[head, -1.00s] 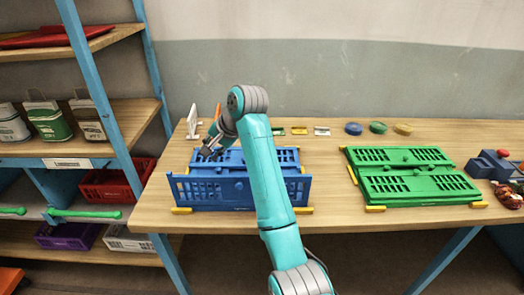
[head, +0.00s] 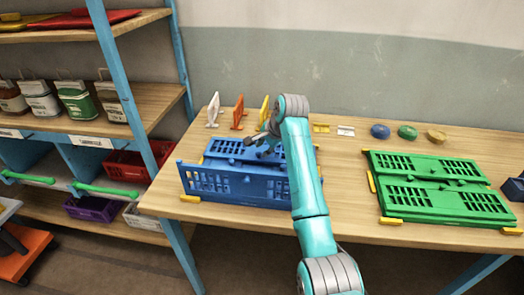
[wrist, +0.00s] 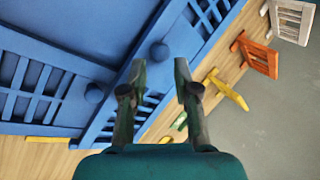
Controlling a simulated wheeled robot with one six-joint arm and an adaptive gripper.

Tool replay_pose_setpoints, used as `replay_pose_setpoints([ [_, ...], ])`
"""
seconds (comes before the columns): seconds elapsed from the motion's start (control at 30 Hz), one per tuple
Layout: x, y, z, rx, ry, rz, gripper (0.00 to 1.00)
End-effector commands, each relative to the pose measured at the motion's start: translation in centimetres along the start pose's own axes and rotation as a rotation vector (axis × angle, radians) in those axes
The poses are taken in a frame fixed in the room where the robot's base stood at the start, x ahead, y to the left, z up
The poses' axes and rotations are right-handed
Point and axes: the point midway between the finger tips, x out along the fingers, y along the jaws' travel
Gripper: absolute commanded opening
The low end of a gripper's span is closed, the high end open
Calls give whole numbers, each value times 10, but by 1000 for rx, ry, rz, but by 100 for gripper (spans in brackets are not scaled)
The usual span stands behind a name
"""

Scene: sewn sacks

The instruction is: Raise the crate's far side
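The blue crate (head: 235,187) stands on the table at the left of the head view. Its near side is upright. Its far side (head: 222,146) lies folded down flat, with slots and a round knob. My gripper (head: 262,140) is over the crate's far part, with the arm crossing the crate's right end. In the wrist view my gripper (wrist: 158,75) is open and empty, its two fingers apart. The far side's knob (wrist: 159,52) shows just beyond the gap between the fingertips. A second knob (wrist: 95,92) is on the blue panel to the left. Whether the fingers touch the panel I cannot tell.
White (head: 213,110), orange (head: 238,113) and yellow (head: 264,110) upright pieces stand behind the crate. A green folded crate (head: 435,188) lies to the right, with bare table between. Coloured discs (head: 407,132) lie at the back. A shelf rack (head: 110,80) stands left.

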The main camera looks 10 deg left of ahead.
Motion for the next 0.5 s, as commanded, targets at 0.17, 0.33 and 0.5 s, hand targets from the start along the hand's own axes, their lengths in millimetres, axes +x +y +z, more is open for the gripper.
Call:
replay_pose_setpoints([
  [0.17, 20, -1, 0, -2, -1, 0, 30],
  [0.33, 27, 0, 1, -2, -1, 0, 30],
  [0.5, 28, 0, 0, -2, 0, -1, 30],
])
